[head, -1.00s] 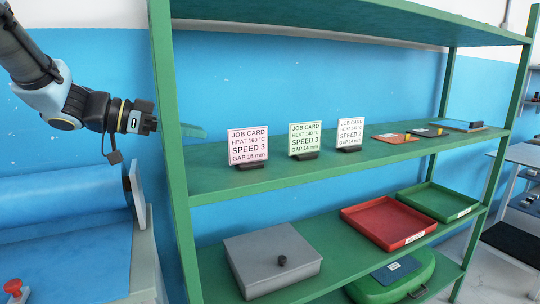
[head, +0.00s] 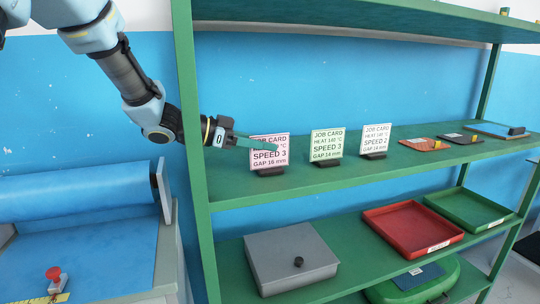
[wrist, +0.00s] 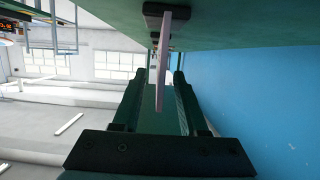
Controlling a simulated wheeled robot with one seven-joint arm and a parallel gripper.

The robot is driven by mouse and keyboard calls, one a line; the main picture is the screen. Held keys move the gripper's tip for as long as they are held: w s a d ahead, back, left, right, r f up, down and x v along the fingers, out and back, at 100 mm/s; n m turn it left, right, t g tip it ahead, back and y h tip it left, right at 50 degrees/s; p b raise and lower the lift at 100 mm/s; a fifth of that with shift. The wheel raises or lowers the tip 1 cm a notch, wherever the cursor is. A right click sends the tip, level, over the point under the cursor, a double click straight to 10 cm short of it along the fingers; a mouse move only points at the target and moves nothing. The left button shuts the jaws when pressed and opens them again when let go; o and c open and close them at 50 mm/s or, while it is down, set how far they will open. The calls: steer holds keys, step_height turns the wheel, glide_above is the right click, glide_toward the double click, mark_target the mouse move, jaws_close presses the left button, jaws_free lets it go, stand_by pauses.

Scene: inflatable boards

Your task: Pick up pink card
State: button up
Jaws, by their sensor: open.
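The pink card (head: 268,150) stands upright in a small black holder (head: 271,170) at the left end of the middle green shelf. My gripper (head: 262,143) reaches in from the left past the shelf post, its fingers at the card. In the wrist view the pink card (wrist: 161,65) shows edge-on, between the two spread fingers of my gripper (wrist: 165,72). The jaws are open, with a gap visible beside the card. The dark holder (wrist: 166,10) is at the top of that view. The fingers hide part of the card's face in the head view.
A green card (head: 327,143) and a white card (head: 375,139) stand to the right in similar holders. The green shelf post (head: 190,110) is close to my arm. A grey box (head: 290,255) and red tray (head: 410,228) sit on the lower shelf.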

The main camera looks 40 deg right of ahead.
steer(key=shift+x, duration=1)
jaws_close()
stand_by(0.7)
